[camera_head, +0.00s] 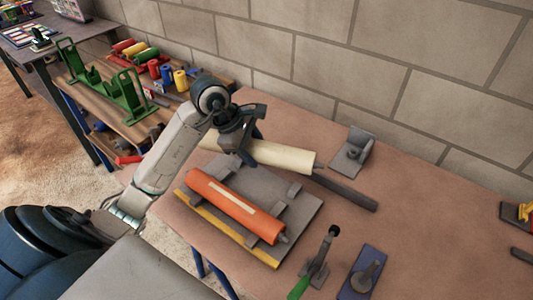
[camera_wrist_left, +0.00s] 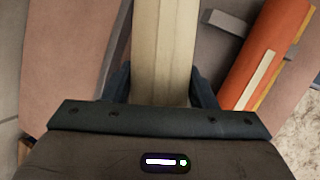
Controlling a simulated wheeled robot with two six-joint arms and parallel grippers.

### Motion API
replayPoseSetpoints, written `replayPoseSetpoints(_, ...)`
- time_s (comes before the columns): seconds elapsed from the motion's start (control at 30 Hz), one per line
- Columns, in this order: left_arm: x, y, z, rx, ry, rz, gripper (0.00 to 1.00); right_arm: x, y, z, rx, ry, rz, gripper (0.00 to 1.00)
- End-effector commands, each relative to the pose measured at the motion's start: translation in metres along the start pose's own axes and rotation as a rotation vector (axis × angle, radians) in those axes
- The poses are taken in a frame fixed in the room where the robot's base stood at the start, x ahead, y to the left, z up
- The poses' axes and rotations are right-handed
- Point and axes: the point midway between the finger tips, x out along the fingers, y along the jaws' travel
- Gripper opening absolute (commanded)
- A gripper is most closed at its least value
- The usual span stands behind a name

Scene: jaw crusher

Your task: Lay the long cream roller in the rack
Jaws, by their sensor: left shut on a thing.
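The long cream roller (camera_head: 290,157) lies level behind the orange roller in the head view; whether it touches what is below it I cannot tell. My left gripper (camera_head: 248,150) points down and is shut on the cream roller, near its left part. In the left wrist view the cream roller (camera_wrist_left: 163,40) runs between the two fingers. A green frame with two upright ends (camera_head: 128,92), which looks like a rack, stands on the wooden bench at the left. My right gripper is not in view.
The orange roller (camera_head: 235,205) rests on a grey plate with brackets (camera_head: 305,207), with a yellow front edge. A dark bar (camera_head: 345,192), a grey bracket (camera_head: 352,152), a green-handled lever (camera_head: 315,265) and a blue block (camera_head: 362,272) stand nearby. Small coloured rollers (camera_head: 145,55) crowd the left bench.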

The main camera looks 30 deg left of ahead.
Motion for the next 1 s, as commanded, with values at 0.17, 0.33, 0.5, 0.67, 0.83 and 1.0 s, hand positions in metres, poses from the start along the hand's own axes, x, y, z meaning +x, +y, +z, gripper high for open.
replayPoseSetpoints(0.17, 0.011, -0.005, -0.005, 0.211, -0.054, 0.068, 0.00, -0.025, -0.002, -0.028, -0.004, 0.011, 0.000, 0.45)
replayPoseSetpoints(0.33, 0.013, -0.006, -0.004, 0.326, -0.099, 0.107, 0.00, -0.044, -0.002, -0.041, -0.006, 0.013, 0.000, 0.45)
replayPoseSetpoints(0.5, 0.012, -0.005, -0.003, 0.357, -0.113, 0.119, 0.00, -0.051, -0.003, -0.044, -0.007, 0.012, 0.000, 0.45)
replayPoseSetpoints(0.67, 0.012, -0.005, -0.003, 0.356, -0.114, 0.119, 0.00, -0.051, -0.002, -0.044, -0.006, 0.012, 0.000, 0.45)
replayPoseSetpoints(0.83, 0.013, -0.006, -0.004, 0.355, -0.114, 0.118, 0.00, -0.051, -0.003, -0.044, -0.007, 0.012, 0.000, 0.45)
replayPoseSetpoints(1.0, 0.019, -0.007, -0.006, 0.353, -0.114, 0.117, 0.00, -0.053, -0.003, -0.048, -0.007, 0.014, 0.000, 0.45)
